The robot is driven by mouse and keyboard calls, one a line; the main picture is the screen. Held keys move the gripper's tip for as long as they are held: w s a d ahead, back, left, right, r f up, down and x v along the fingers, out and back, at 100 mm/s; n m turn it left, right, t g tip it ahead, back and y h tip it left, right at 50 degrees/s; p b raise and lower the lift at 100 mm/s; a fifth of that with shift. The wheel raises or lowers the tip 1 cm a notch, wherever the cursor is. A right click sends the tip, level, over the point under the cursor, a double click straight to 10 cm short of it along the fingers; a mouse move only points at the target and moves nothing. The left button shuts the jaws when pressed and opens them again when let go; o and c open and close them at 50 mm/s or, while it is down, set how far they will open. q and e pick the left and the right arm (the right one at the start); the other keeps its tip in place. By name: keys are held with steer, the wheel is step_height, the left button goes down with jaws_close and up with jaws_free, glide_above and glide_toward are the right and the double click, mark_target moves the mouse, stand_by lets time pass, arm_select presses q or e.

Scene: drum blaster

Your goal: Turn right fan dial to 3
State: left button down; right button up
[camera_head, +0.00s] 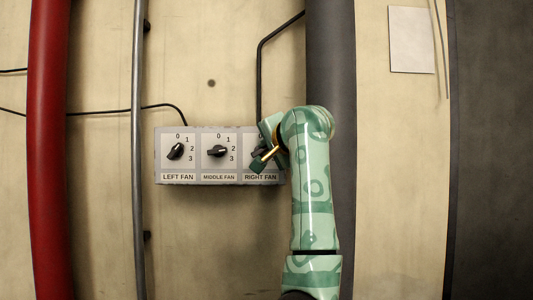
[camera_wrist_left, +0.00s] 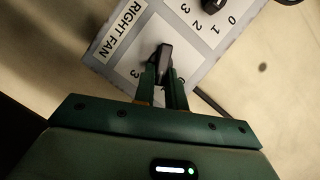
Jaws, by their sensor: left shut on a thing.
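The grey control box (camera_head: 200,181) is on the wall in the head view, with three dials in a row. The right fan dial is at its right end and is mostly hidden there by my left gripper (camera_head: 262,160). In the left wrist view the black right fan knob (camera_wrist_left: 165,57) stands out from its white plate beside the RIGHT FAN label (camera_wrist_left: 122,29). My left gripper (camera_wrist_left: 163,78) is shut on this knob, with a finger on each side. A printed 3 shows just left of the fingers; I cannot tell the knob's exact setting. My right gripper is out of view.
The left fan knob (camera_head: 176,151) and middle fan knob (camera_head: 217,151) are on the same box, left of my gripper. A grey pipe (camera_head: 138,220) and a red pipe (camera_head: 50,150) run vertically at the left. A thick dark pipe (camera_head: 330,50) stands behind my arm.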

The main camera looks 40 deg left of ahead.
arm_select(q)
steer(key=m+y+b, duration=0.1)
steer(key=m+b, duration=0.1)
steer(key=m, duration=0.1)
steer(key=f+m+t+y+b, duration=0.1)
steer(key=m+b, duration=0.2)
steer(key=m, duration=0.1)
steer(key=m+t+y+b, duration=0.1)
steer(key=m+b, duration=0.1)
steer(key=m, duration=0.1)
steer(key=shift+f+m+y, duration=0.3)
steer(key=shift+f, duration=0.1)
steer(key=shift+s+r+b, duration=0.1)
steer(key=shift+r+b, duration=0.05)
steer(key=shift+b, duration=0.15)
steer(key=c, duration=1.5)
jaws_free()
steer(key=shift+o, duration=0.3)
steer(key=shift+a, duration=0.2)
steer(key=b+v, duration=0.4)
steer(key=v, duration=1.2)
steer(key=shift+f+b, duration=0.3)
steer(key=shift+f, duration=0.05)
steer(key=shift+d+m, duration=0.1)
steer(key=shift+m, duration=0.2)
